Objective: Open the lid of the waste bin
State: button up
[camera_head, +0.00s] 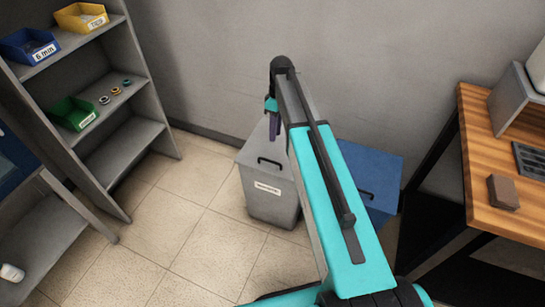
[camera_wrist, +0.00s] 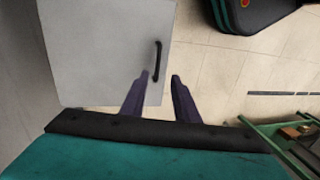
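The grey waste bin (camera_head: 272,205) stands on the floor near the wall, with a white label on its front. Its lid (camera_head: 256,150) looks shut and carries a black handle (camera_head: 271,161) near the front edge. In the wrist view the lid (camera_wrist: 95,50) fills the upper left, with the handle (camera_wrist: 157,60) along its right side. My gripper (camera_head: 274,127) is above the lid, pointing down. In the wrist view its purple fingers (camera_wrist: 159,80) are apart and empty, and the handle's lower end appears between the tips. The height gap to the handle is unclear.
A blue bin (camera_head: 381,173) stands right of the grey one, partly hidden by my arm. A grey shelf (camera_head: 125,150) with yellow, blue and green boxes is at left. A wooden-topped table (camera_head: 480,150) is at right. Floor (camera_head: 185,245) before the bin is clear.

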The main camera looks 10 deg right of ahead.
jog(key=shift+w+r, duration=0.3)
jog(key=shift+r, duration=0.3)
jog(key=shift+d+f, duration=0.1)
send_over(273, 165)
jog(key=shift+f, duration=6.75)
grip_shut()
